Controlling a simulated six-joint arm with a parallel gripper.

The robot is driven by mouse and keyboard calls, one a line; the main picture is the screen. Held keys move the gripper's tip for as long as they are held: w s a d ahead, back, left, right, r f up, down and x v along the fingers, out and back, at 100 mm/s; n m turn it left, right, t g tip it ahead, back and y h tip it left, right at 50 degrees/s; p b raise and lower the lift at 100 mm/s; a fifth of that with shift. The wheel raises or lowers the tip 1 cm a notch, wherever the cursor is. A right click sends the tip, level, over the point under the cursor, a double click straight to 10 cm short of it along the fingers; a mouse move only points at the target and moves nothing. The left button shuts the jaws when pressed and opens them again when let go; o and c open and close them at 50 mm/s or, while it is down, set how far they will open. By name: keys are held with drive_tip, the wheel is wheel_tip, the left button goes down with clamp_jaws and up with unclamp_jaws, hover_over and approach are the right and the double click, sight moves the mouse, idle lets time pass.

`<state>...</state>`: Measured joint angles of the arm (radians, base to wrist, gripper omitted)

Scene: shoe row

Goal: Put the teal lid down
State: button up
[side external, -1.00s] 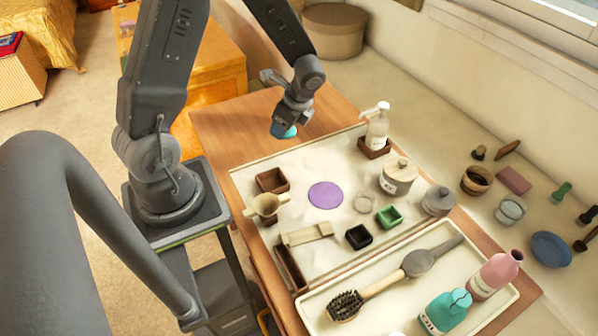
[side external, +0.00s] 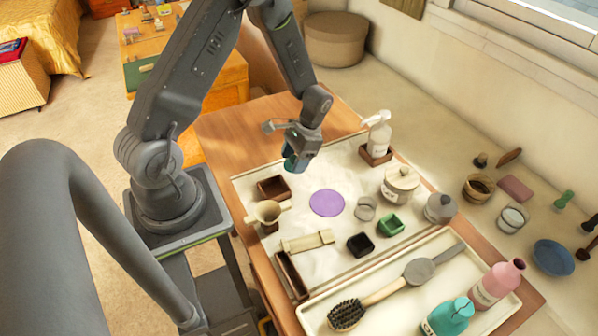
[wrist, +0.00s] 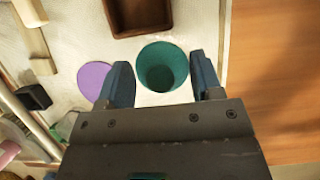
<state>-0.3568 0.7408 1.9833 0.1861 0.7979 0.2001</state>
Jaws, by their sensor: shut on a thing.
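The teal lid (side external: 290,164) is held at the end of my gripper (side external: 296,157), above the back left part of the white mat (side external: 345,168). In the wrist view the lid (wrist: 162,60) is a round teal shape with a darker round middle. It sits between the two blue-grey fingers of my gripper (wrist: 163,77), which are shut on it. A flat purple disc (side external: 326,203) lies on the mat, below and to the right of the lid in the side view. It also shows at the left in the wrist view (wrist: 91,82). The lid's underside is hidden.
A pump bottle (side external: 378,133) stands behind.

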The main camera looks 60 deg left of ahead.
sight(299, 181)
drive_tip(key=shift+w+d+f, duration=0.45)
drive_tip(key=shift+f, duration=1.95)
drive_tip(key=shift+f, duration=0.1)
drive_tip(key=o, duration=0.9)
